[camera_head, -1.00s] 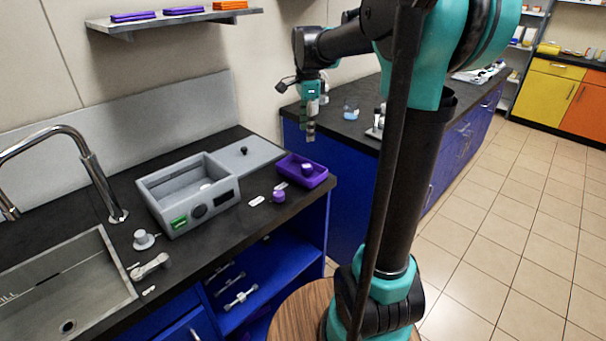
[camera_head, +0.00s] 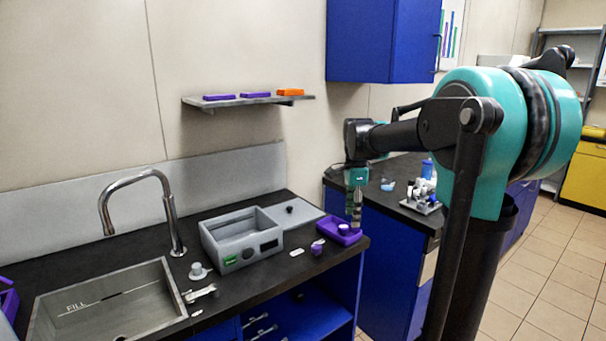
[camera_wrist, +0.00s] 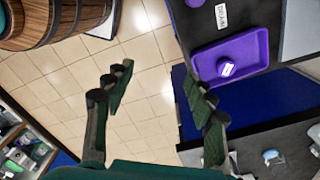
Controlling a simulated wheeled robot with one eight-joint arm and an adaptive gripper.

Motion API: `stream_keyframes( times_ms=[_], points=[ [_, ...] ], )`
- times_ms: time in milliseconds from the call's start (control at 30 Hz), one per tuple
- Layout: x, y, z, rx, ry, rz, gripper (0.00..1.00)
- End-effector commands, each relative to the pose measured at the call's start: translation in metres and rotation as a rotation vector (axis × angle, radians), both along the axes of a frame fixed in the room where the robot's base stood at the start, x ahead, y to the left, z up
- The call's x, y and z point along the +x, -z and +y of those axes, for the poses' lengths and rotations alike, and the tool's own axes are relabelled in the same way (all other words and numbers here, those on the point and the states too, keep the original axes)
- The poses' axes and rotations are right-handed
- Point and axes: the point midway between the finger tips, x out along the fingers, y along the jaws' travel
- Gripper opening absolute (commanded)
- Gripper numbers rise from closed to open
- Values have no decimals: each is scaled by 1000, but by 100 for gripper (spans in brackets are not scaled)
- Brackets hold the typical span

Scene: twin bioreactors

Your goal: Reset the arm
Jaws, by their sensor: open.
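My gripper (camera_head: 356,212) hangs fingers down from my outstretched arm in the head view, in front of the right end of the black counter. The wrist view shows my gripper (camera_wrist: 155,100) open, its two fingers wide apart with nothing between them. Below it in that view are floor tiles. The purple tray (camera_head: 346,238) sits on the counter's right corner, close beside the gripper in the head view.
A grey bath-like device (camera_head: 225,236) and the sink (camera_head: 60,305) are on the counter. The shelf (camera_head: 250,100) holds purple and orange boxes. A second counter (camera_head: 405,208) with small labware stands behind the gripper. A wooden barrel-like thing (camera_wrist: 55,20) stands on the floor.

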Motion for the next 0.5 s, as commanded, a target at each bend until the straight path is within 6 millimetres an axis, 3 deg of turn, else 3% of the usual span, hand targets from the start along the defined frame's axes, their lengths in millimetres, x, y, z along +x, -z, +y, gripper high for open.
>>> stream_keyframes(
  times_ms=[500],
  points=[
    [-40,43,-12,-6,-311,-78,55]
  ],
)
